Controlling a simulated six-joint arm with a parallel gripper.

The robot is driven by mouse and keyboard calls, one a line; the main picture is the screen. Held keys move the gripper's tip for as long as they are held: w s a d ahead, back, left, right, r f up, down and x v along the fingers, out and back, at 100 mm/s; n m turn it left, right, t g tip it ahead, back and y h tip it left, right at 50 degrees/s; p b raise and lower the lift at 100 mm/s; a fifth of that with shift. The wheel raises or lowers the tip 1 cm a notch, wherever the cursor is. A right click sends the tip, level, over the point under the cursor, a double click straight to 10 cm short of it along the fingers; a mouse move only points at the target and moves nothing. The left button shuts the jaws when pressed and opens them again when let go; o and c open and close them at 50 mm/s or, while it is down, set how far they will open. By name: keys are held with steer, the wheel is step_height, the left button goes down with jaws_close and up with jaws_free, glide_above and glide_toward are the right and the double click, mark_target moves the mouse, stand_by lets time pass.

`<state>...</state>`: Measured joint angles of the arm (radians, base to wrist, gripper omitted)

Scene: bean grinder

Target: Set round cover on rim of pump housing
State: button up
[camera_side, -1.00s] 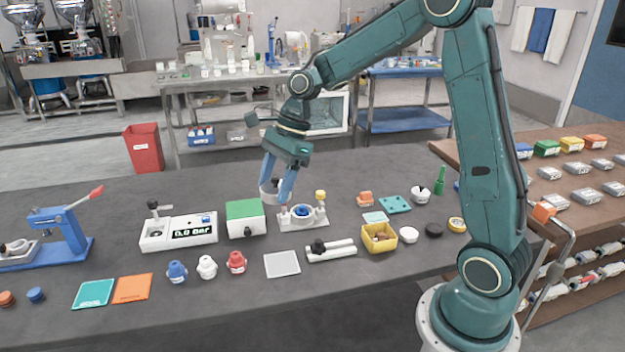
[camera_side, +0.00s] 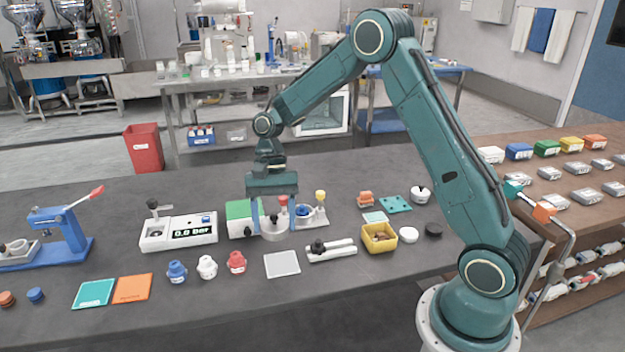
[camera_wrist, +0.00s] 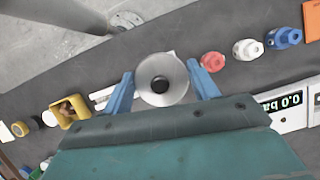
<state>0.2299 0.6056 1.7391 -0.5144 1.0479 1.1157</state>
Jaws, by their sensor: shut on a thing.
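My gripper (camera_side: 273,230) points down, shut on a light grey round cover (camera_side: 276,236). In the wrist view the cover (camera_wrist: 162,79) sits between the two blue fingers, showing a dark round centre and a small pointed tab at its edge. The pump housing (camera_side: 318,216) is a light grey base with a blue round part (camera_side: 302,211) and a yellow-topped post. In the side view the cover appears left of and nearer the camera than the blue part, apart from it. My fingers and the cover hide the housing's left end. I cannot make out the housing in the wrist view.
A green-topped box (camera_side: 238,210) stands close behind my left finger. A red-topped post (camera_side: 283,200) shows between the fingers. A grey square plate (camera_side: 282,264), a black-knobbed bar (camera_side: 335,250) and a yellow bin (camera_side: 379,238) lie nearby.

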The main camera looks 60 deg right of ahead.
mark_target(272, 224)
steer(key=f+n, duration=0.1)
steer(key=n, duration=0.1)
steer(key=f+n+g+h, duration=0.1)
steer(key=a+f+n, duration=0.1)
steer(key=n, duration=0.1)
steer(key=shift+s+f+n+h, duration=0.3)
steer(key=shift+f+h, duration=0.05)
steer(key=shift+h, duration=0.05)
steer(key=shift+s+a+f+n+g+h, duration=0.15)
steer(key=shift+f+n+h, duration=0.25)
steer(key=shift+n, duration=0.45)
steer(key=shift+s+a+f+n+g+h, duration=0.1)
steer(key=shift+s+f+n+h, duration=0.1)
steer(key=shift+f+n, duration=0.5)
steer(key=shift+s+a+f+n+g+h, duration=0.15)
steer(key=shift+f+n+h, duration=0.2)
steer(key=shift+n, duration=0.6)
steer(key=shift+w+d, duration=0.1)
steer(key=shift+w, duration=0.05)
